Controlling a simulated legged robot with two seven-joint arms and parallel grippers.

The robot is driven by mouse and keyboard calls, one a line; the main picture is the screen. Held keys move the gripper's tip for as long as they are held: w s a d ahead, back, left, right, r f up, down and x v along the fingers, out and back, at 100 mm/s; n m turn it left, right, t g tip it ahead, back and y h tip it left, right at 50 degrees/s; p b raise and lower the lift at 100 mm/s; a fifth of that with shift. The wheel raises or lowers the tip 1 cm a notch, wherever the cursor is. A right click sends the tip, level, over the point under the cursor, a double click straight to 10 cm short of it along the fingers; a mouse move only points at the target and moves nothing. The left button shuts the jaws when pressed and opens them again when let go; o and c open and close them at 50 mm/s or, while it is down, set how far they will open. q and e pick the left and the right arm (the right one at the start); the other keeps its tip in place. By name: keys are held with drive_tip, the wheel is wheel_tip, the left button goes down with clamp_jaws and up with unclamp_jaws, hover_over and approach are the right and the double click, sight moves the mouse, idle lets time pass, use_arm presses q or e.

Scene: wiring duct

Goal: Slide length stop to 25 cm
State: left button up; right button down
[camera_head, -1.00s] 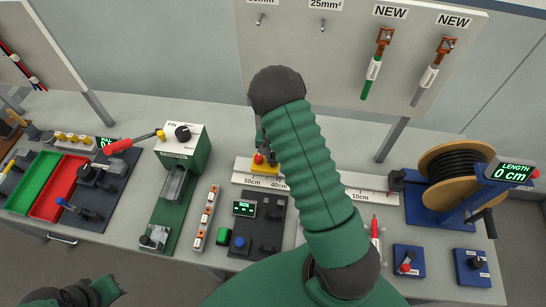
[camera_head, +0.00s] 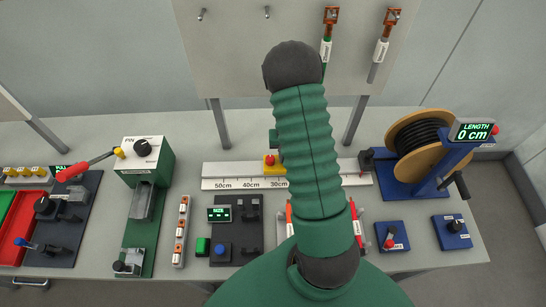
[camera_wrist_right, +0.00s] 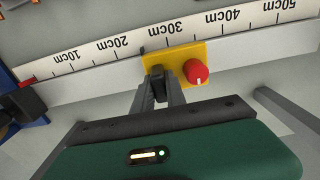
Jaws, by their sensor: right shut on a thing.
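The length stop is a yellow block (camera_wrist_right: 187,58) with a red knob (camera_wrist_right: 197,71), sitting on the rail of the ruler (camera_wrist_right: 98,49). In the wrist view a small dark mark at its left edge lies about midway between the 20cm and 30cm labels. My right gripper (camera_wrist_right: 160,92) is shut on a dark tab at the front of the stop. In the head view the stop (camera_head: 273,169) shows just left of my right forearm, which hides the right gripper and part of the ruler (camera_head: 237,184). My left gripper is not in view.
A cable spool (camera_head: 421,148) with a display (camera_head: 473,131) reading LENGTH 0 cm stands right of the ruler. A dark block (camera_head: 367,160) sits at the rail's right end. A green PIN device (camera_head: 146,190) and a dark SIZE unit (camera_head: 235,230) stand left and in front.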

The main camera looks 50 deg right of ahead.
drive_tip(key=shift+s+d, duration=0.15)
drive_tip(key=c, duration=1.4)
unclamp_jaws()
drive_tip(key=shift+o, duration=0.2)
wheel_tip(320, 180, up, 17)
drive_tip(key=b, duration=0.1)
drive_tip(key=shift+d+f, duration=0.1)
drive_tip(key=shift+f, duration=0.05)
